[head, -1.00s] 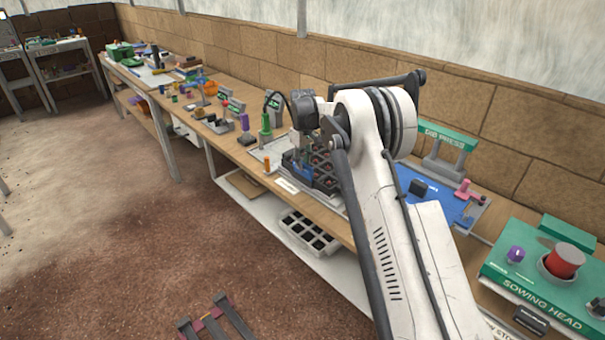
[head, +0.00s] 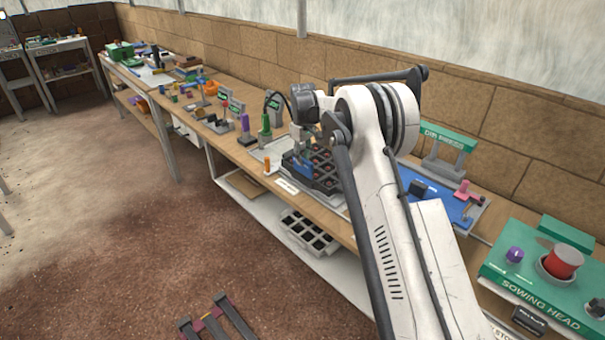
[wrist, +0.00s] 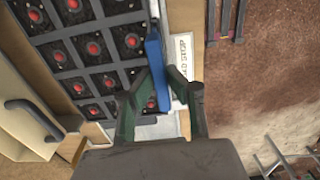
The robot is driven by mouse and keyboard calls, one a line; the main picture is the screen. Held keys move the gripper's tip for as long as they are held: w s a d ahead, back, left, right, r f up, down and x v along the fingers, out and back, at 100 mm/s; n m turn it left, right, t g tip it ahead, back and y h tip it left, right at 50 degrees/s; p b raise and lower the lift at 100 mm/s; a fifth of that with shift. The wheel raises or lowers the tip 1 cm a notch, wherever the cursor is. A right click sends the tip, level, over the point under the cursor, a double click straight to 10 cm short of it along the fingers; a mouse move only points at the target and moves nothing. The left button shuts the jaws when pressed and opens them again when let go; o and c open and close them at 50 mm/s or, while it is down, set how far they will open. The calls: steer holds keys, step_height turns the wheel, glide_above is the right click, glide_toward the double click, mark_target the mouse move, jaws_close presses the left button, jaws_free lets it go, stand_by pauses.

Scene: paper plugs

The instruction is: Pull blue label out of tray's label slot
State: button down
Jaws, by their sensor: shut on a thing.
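The dark seed tray (head: 325,180) with several square cells stands on the bench below my gripper. In the wrist view the tray (wrist: 82,47) fills the upper left, with a red-centred round plug in each visible cell. The blue label (wrist: 155,65) is a thin upright strip along the tray's right edge. My gripper (wrist: 160,76) is shut on the blue label, one finger on each side. In the head view my gripper (head: 302,152) is above the tray's front side, with the blue label (head: 303,168) below it. I cannot tell how deep the label sits in its slot.
A white printed strip (wrist: 182,62) lies right of the label on the bench edge. A green-handled tool (head: 265,127) and an orange peg (head: 267,165) stand left of the tray. A blue board (head: 440,195) lies to the right.

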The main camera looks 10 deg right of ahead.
mark_target(303, 159)
steer(key=shift+r, duration=0.25)
steer(key=shift+r+p, duration=0.5)
steer(key=shift+r, duration=0.95)
